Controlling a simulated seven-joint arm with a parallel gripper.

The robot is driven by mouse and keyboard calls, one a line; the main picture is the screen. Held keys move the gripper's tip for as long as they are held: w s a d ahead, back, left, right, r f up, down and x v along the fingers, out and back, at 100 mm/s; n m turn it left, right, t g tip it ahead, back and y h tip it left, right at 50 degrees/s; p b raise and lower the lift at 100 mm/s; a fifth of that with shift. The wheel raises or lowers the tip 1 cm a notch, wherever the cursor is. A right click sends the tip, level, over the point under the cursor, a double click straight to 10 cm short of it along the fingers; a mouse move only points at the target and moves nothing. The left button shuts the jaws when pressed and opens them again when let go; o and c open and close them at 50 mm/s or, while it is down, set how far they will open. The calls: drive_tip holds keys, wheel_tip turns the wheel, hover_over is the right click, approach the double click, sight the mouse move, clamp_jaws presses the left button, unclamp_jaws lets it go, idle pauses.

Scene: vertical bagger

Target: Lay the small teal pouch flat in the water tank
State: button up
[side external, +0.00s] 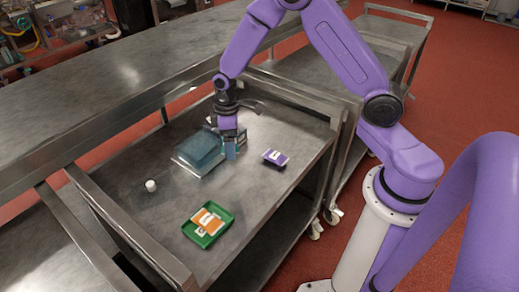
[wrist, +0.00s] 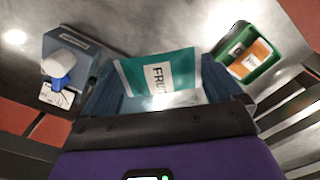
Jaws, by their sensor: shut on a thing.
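My gripper (side external: 229,147) is shut on the small teal pouch (wrist: 155,75), which has a white label with partly visible letters. In the wrist view the pouch sits between the two fingers, its lower part hidden by my gripper. In the side view only a small blue-teal patch shows at the fingers. A blue-grey box (side external: 199,148), which looks like the water tank, stands on the cart just left of my gripper. The fingers appear close to its right edge; I cannot tell whether they touch. Its inside is not clear.
A green tray (side external: 190,231) holds an orange-and-white pouch (side external: 208,219). A small white cylinder (side external: 151,186) stands at the left. The cart top (side external: 165,215) is bare between them, with raised rails around it.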

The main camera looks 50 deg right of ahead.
drive_tip(key=w+r+m, duration=0.2)
drive_tip(key=w+m, duration=0.6)
drive_tip(key=w, duration=0.7)
drive_tip(key=shift+w+d+f, duration=0.1)
drive_tip(key=shift+f, duration=2.9)
drive_tip(key=shift+w+d+f, duration=0.1)
drive_tip(key=shift+f, duration=2.85)
drive_tip(key=shift+s+f, duration=0.1)
drive_tip(key=shift+f, duration=0.35)
drive_tip(key=o, duration=0.8)
drive_tip(key=shift+r, duration=5.5)
drive_tip(key=shift+r, duration=0.1)
